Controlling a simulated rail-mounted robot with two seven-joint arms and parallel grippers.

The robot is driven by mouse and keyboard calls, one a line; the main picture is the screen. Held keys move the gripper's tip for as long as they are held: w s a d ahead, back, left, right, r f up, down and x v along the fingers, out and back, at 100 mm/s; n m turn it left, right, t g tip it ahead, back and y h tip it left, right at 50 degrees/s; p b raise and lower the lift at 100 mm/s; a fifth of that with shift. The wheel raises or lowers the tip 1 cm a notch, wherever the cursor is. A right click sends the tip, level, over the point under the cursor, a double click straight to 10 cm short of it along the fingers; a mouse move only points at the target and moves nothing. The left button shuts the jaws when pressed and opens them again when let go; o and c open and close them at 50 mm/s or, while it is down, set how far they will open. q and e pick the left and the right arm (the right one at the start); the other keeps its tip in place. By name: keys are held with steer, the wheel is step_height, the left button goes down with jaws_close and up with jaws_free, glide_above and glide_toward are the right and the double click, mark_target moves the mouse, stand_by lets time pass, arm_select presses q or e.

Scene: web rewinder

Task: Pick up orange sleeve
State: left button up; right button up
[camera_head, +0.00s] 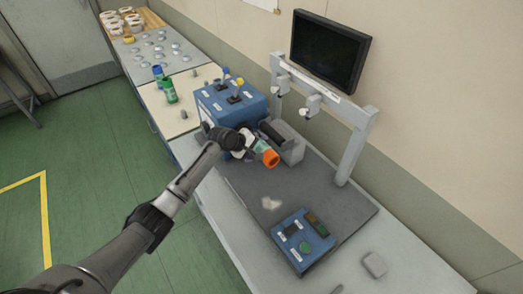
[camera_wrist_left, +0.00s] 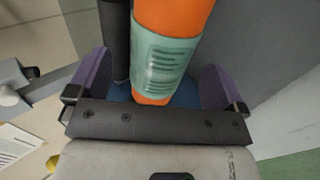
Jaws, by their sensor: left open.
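The orange sleeve (camera_head: 271,158) is a short tube at the front of the blue machine in the head view. In the left wrist view the orange sleeve (camera_wrist_left: 172,14) runs down from the top edge, with a pale green band (camera_wrist_left: 166,65) around it. My left gripper (camera_head: 252,146) is at the sleeve and hides part of it. In the left wrist view its purple fingers (camera_wrist_left: 153,84) stand open on either side of the sleeve, with gaps visible. My right gripper is not in view.
The blue machine (camera_head: 229,104) stands behind my gripper, with a dark roller (camera_head: 270,133) close by. A grey gantry (camera_head: 352,140) and monitor (camera_head: 329,50) rise at the right. A blue control box (camera_head: 302,241) sits in front. Green and blue spools (camera_head: 168,91) stand farther left.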

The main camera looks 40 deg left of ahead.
mark_target(256, 148)
arm_select(q)
steer(key=shift+b+x, duration=0.3)
steer(key=shift+x, duration=1.6)
steer(key=shift+d, duration=0.15)
steer(key=shift+c, duration=0.4)
steer(key=c, duration=1.2)
